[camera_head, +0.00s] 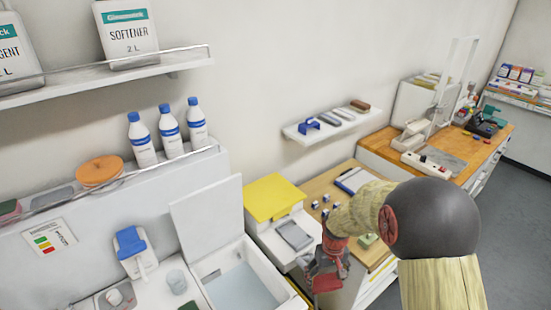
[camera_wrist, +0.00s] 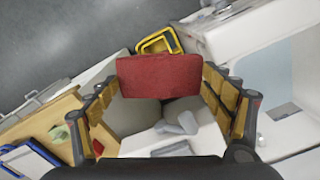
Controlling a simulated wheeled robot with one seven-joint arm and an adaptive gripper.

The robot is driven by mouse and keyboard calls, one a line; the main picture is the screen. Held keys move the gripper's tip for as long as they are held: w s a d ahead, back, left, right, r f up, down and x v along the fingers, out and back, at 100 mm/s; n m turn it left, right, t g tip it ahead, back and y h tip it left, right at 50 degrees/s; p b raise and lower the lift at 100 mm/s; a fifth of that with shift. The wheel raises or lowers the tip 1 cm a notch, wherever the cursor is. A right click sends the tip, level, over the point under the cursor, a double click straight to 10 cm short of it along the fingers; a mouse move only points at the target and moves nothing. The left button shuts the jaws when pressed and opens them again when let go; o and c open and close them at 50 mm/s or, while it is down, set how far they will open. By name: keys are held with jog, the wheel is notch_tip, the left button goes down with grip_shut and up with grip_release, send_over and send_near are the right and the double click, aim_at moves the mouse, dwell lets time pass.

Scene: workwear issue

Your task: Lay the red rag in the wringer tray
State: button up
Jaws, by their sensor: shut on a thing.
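The red rag (camera_wrist: 160,77) is a flat red block-like piece held between the fingertips of my gripper (camera_wrist: 164,86) in the wrist view. In the head view the rag (camera_head: 326,283) shows just below my gripper (camera_head: 328,264), in front of the white counter units. The fingers close on the rag's sides, and it appears clear of any surface. A yellow-rimmed container (camera_wrist: 158,43) lies beyond the rag in the wrist view, partly hidden by it. I cannot tell whether it is the wringer tray.
An open-lidded white basin (camera_head: 208,292) stands left of my gripper. A yellow-topped box (camera_head: 272,197) and a grey pad (camera_head: 294,235) are behind it. A wooden worktop (camera_head: 318,188) holds small blocks and a clipboard (camera_head: 355,180). Bottles (camera_head: 141,140) line the left shelf.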

aim_at(329, 290)
jog(key=d+m, duration=0.2)
jog(key=shift+w+d+m, duration=0.3)
jog(key=shift+w, duration=0.1)
notch_tip(329, 290, down, 8)
jog(key=b, duration=0.8)
jog(key=shift+a+f+b, duration=0.15)
jog(key=shift+f+b, duration=0.1)
jog(key=shift+b, duration=0.1)
